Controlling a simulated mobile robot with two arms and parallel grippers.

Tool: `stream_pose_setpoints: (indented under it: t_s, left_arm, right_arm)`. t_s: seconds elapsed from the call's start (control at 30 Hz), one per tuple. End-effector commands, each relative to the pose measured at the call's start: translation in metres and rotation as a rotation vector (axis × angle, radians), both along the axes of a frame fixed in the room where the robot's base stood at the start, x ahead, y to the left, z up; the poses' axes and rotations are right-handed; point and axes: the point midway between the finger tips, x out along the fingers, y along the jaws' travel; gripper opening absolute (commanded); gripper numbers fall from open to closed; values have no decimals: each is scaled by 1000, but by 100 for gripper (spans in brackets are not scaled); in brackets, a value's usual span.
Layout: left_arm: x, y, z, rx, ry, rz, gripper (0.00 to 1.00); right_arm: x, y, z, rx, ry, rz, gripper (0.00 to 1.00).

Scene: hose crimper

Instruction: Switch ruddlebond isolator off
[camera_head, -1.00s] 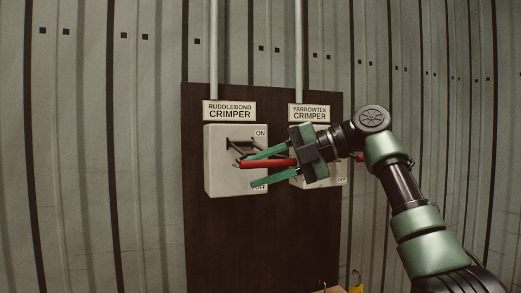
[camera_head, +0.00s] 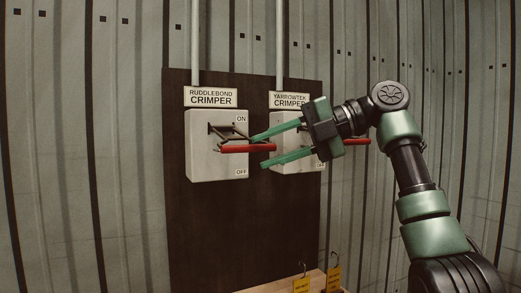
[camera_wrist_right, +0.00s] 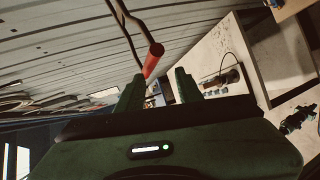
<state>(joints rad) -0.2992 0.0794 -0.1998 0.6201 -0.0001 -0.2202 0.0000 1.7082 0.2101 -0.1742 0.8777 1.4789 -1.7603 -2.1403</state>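The ruddlebond isolator (camera_head: 205,168) is the left pale box on a dark board in the head view, under the RUDDLEBOND CRIMPER label (camera_head: 210,98). ON is marked at its upper right and OFF at its lower right. Its red handle (camera_head: 240,149) sticks out toward the right, at a height between the two marks. My right gripper (camera_head: 261,151) is open, its fingers above and below the handle's free end in the picture. In the wrist view the red grip (camera_wrist_right: 153,60) appears just beyond the open fingertips (camera_wrist_right: 155,88); I see no contact. My left gripper is not in view.
The yarrowtek isolator (camera_head: 280,125) is right beside it, partly hidden by my right gripper; its red handle (camera_head: 357,141) shows past the gripper. Below, a wooden ledge (camera_head: 270,287) has yellow hooked tags (camera_head: 333,278). Two pipes run up from the boxes.

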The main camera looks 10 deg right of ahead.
Motion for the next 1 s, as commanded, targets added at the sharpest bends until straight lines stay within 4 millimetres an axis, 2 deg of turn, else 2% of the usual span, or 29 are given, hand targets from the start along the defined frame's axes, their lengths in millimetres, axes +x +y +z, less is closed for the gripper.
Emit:
stream_pose_setpoints:
  t_s: [0.17, 0.77, 0.8, 0.9, 0.93, 1.0]
  left_arm:
    - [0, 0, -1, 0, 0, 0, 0]
    - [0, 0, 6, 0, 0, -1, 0]
    - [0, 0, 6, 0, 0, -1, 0]
    - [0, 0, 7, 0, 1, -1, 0]
    - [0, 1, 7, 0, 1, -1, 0]
    - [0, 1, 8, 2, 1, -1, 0]
  right_arm:
    - [-3, -7, -1, 0, 1, -2, 36]
    - [-3, -7, -1, -1, 2, -2, 36]
    - [-3, -7, -1, -1, 2, -2, 33]
    - [-3, -7, -1, 0, 5, -5, 5]
    - [-2, -8, -1, 0, 6, -9, 0]
    - [-1, -9, -1, 3, 17, -22, 0]
